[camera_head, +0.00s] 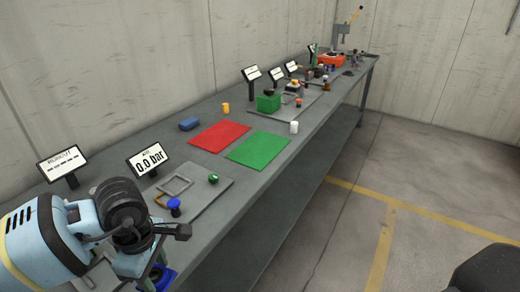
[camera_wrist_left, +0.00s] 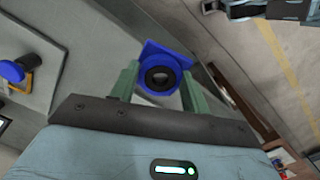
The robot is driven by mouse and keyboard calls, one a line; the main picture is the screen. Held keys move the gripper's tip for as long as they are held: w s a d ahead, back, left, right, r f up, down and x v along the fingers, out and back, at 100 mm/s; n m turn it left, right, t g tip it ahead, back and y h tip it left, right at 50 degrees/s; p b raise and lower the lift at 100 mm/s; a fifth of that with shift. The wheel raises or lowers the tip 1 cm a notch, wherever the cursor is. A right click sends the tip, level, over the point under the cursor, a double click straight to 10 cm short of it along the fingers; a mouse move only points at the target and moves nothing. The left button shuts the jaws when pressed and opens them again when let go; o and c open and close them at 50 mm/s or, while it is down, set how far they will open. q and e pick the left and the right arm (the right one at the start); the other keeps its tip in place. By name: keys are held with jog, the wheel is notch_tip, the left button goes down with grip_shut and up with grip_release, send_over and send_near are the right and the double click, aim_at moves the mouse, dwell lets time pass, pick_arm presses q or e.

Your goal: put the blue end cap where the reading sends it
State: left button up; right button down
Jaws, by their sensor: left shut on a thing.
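The blue end cap (camera_wrist_left: 152,54) is a square-flanged piece with a dark round opening, held between the green fingers of my left gripper (camera_wrist_left: 160,78) in the left wrist view. In the head view the cap (camera_head: 165,279) shows at the bottom left, partly hidden by my wrist, by the bench's front edge. The reading display (camera_head: 149,159) shows "AIR 0.0 bar". A second display (camera_head: 61,164) to its left shows only dashes under its heading. A red mat (camera_head: 220,136) and a green mat (camera_head: 258,151) lie flat and empty on the bench. My right gripper is not clearly visible.
A grey plate (camera_head: 215,196) with a blue knob (camera_head: 174,205), a green knob (camera_head: 213,178) and a square frame lies near my left arm. A blue block (camera_head: 189,124), a yellow cylinder (camera_head: 225,108) and a white cylinder (camera_head: 294,127) stand near the mats. A green box (camera_head: 268,103) is farther back.

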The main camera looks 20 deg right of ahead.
pick_arm(q)
jog(key=s+a+r+m, duration=0.1)
jog(key=s+a+m, duration=0.1)
jog(key=a+m, duration=0.4)
jog(key=s+a+m, duration=0.3)
jog(key=a+m, duration=0.3)
jog(key=a, duration=0.2)
jog(key=shift+s+a+r, duration=0.2)
jog(key=shift+a+r, duration=0.15)
